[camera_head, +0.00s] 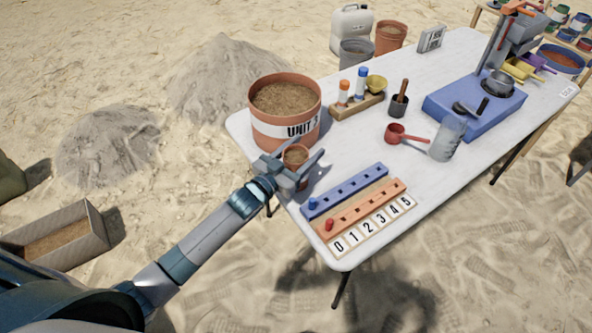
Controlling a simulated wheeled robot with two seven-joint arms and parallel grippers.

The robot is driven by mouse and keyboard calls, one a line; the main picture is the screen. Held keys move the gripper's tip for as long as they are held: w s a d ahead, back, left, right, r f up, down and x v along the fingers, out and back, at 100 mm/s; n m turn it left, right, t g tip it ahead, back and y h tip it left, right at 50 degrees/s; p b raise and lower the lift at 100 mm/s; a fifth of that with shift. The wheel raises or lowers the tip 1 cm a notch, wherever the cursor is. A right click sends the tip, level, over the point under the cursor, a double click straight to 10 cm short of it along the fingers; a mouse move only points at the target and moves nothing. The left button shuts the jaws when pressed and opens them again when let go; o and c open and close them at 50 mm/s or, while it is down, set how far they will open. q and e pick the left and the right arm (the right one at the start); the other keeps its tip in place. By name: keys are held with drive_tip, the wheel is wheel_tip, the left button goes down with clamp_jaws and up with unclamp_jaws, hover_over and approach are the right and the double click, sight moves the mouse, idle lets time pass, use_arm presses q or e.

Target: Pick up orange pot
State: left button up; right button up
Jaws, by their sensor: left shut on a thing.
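A small orange pot (296,154) with brown soil in it stands at the table's near left edge, just in front of a large bucket. My left gripper (296,166) has its two fingers on either side of the small pot and is shut on it. The fingers and wrist hide the pot's lower part, so I cannot tell whether it touches the table. The large orange bucket (270,133) carries a white "UNIT 3" band and is full of soil. My right gripper is not in view.
A blue peg rail (345,190), an orange peg rail (365,208) and a number strip (375,227) lie right of the gripper. A red scoop (396,134), a clear beaker (447,138) and a blue-based machine (470,108) stand farther right. The white tabletop (350,145) is clear in the middle.

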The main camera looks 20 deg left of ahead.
use_arm(q)
drive_tip(key=shift+r, duration=0.2)
clamp_jaws()
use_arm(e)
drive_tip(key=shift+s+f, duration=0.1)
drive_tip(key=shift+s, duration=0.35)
